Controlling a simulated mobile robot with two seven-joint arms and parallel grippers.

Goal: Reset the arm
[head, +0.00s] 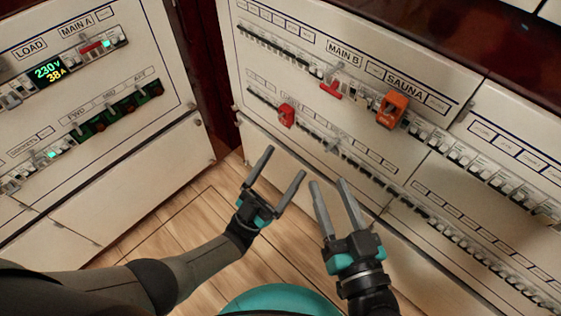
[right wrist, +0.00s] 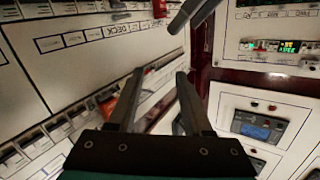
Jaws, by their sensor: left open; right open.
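My left gripper (head: 286,160) is open and empty, in front of the lower edge of the MAIN B panel (head: 290,60). My right gripper (head: 328,182) is open and empty just to its right, fingers pointing towards the same panel. In the right wrist view my right gripper (right wrist: 160,72) shows two spread fingers with nothing between them. Grey fingers of my left gripper (right wrist: 190,18) cross the top of that view. Both grippers appear apart from the breakers.
The panel carries long breaker rows, a red main switch (head: 331,90), an orange piece (head: 391,110) below SAUNA and a red piece (head: 287,115) on the lower row. A left panel has a lit display (head: 48,72). Wooden floor (head: 185,215) lies below.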

